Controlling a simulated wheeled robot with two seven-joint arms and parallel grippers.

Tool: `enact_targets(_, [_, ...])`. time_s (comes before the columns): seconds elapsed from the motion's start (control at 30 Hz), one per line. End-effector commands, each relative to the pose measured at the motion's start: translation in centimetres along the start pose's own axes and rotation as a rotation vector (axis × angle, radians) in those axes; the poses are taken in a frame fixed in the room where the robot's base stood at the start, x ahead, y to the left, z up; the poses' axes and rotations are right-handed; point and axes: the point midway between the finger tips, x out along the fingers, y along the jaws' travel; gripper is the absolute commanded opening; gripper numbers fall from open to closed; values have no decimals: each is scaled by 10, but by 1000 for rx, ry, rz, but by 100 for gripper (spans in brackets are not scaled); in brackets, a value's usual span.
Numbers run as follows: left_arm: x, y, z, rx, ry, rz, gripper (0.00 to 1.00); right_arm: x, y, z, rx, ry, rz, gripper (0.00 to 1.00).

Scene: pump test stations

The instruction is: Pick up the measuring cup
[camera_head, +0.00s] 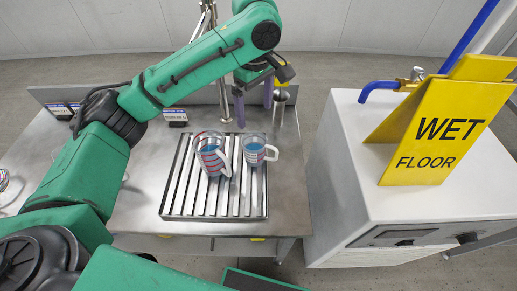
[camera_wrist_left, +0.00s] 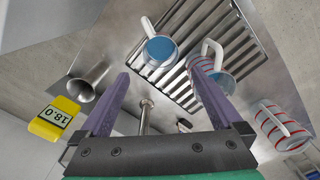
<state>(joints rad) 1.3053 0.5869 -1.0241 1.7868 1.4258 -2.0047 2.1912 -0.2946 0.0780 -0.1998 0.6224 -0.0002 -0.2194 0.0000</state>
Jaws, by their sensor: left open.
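Two clear measuring cups with blue liquid stand side by side on a slatted metal grate (camera_head: 213,214). The left cup (camera_head: 210,155) has red markings and its handle points right and down. The right cup (camera_head: 256,150) also has a handle on its right. My left gripper (camera_head: 254,103) is open and empty, its purple fingers above and behind the cups, apart from them. In the left wrist view the fingers (camera_wrist_left: 161,78) frame the view; one cup (camera_wrist_left: 160,50) shows beyond them, and a red-marked cup (camera_wrist_left: 204,66) is partly hidden by a finger. My right gripper is not seen.
A third red-striped cup (camera_wrist_left: 280,122) shows in the wrist view. A metal post (camera_head: 279,105) stands behind the grate. A yellow wet floor sign (camera_head: 430,125) stands on the white cabinet (camera_head: 340,150) at right, beside a blue pipe (camera_head: 380,86).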

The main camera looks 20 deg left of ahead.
Motion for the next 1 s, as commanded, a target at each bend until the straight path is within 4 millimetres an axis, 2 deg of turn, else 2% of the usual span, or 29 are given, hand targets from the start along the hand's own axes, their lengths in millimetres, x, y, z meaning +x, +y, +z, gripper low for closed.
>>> enact_targets(0.03, [16,-1,0,0,-2,-4,100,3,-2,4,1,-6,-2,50])
enact_targets(0.2, [57,0,0,1,-1,-1,100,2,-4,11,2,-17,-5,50])
enact_targets(0.37, [78,0,1,3,-1,2,100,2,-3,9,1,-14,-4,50])
enact_targets(0.6, [121,-1,3,4,-2,2,100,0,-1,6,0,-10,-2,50])
enact_targets(0.83, [127,0,3,4,-2,5,100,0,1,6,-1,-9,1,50])
enact_targets(0.87, [127,0,3,4,-2,5,96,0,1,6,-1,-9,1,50])
enact_targets(1.0, [126,0,3,5,-2,5,43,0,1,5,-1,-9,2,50])
